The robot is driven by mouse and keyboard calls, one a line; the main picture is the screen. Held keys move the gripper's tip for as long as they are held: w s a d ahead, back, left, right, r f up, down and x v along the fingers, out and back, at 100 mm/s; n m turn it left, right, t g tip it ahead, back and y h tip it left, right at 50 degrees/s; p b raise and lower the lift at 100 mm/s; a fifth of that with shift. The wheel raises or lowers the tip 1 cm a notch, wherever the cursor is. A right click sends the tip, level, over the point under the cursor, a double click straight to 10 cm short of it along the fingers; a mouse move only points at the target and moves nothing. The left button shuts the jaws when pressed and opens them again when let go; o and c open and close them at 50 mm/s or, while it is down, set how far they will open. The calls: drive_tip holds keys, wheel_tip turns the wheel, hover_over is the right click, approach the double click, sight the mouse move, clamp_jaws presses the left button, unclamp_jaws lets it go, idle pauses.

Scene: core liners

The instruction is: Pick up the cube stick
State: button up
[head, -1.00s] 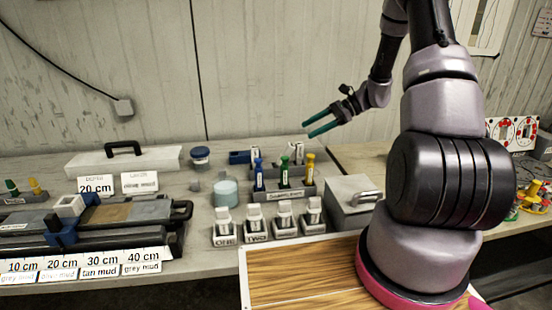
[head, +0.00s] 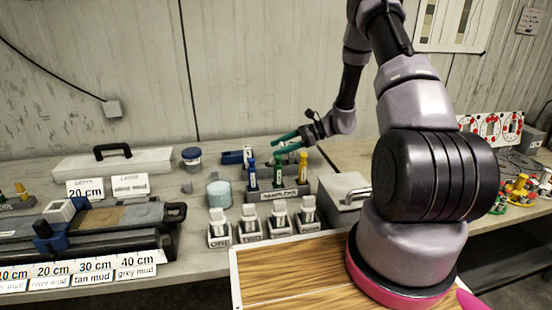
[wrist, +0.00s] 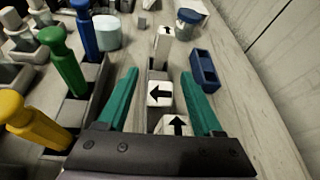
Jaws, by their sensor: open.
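White cube-topped pieces with black arrows stand in a row in the wrist view. The far one (wrist: 163,47) is a tall upright stick with an up arrow. A middle cube (wrist: 159,94) has a left arrow, and a near cube (wrist: 176,125) is partly hidden by my gripper's palm. I cannot tell which is the cube stick of the task. My open gripper (wrist: 160,74) has its teal fingers on either side of the row, with nothing held. In the head view, my gripper (head: 278,147) is above the back of the sample rack, where one white piece (head: 248,152) shows.
Blue, green and yellow-handled tools stand in the sample rack (head: 285,193), left of my fingers in the wrist view. A blue holder (wrist: 204,69) lies right of the row. A pale blue cylinder (head: 219,194) and a grey box (head: 343,197) with a handle stand nearby.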

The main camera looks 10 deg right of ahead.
drive_tip(key=shift+x, duration=1)
clamp_jaws()
drive_tip(key=shift+r, duration=0.1)
